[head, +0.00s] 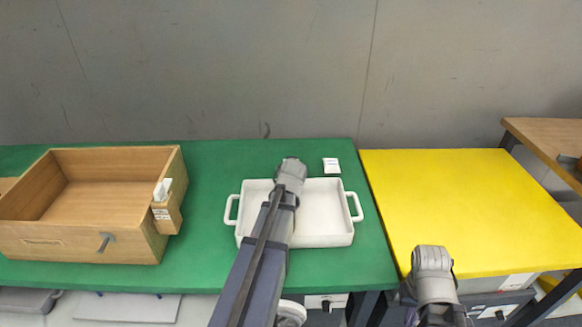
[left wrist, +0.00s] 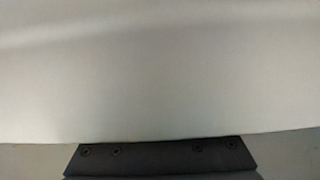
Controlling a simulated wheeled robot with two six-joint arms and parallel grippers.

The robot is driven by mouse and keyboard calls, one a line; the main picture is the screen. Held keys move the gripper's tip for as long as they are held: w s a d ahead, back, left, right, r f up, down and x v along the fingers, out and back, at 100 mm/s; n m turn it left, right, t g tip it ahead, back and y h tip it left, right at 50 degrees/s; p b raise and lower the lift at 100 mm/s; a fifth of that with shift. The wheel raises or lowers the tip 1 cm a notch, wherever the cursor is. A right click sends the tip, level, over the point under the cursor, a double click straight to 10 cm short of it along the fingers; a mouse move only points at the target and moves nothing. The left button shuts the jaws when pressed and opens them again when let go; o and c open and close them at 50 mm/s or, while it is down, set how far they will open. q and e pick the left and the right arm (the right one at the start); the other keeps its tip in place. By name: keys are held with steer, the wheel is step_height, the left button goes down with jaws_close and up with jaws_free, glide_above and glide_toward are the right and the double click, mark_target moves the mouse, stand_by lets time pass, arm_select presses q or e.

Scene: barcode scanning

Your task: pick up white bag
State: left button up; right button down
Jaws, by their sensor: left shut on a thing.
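A small white packet (head: 331,165) with faint print lies on the green table, just behind the white tray. My left arm reaches over the tray, and its wrist end is left of the packet; its fingers are hidden in the head view. In the left wrist view a large pale surface, which looks like a white bag (left wrist: 160,75), fills nearly everything above the dark base of my left gripper (left wrist: 160,158). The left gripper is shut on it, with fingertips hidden. My right gripper (head: 432,265) is low at the yellow table's front edge, its fingers not clear.
The white two-handled tray (head: 335,236) looks empty where it shows. A wooden box (head: 85,245) stands at left on the green table (head: 205,250), with a white device (head: 162,190) on its right side. The yellow table (head: 475,205) is clear. A grey wall closes the back.

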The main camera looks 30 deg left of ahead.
arm_select(q)
steer(key=c, duration=0.5)
steer(key=shift+r, duration=0.1)
step_height(320, 180, up, 10)
steer(key=p, duration=1)
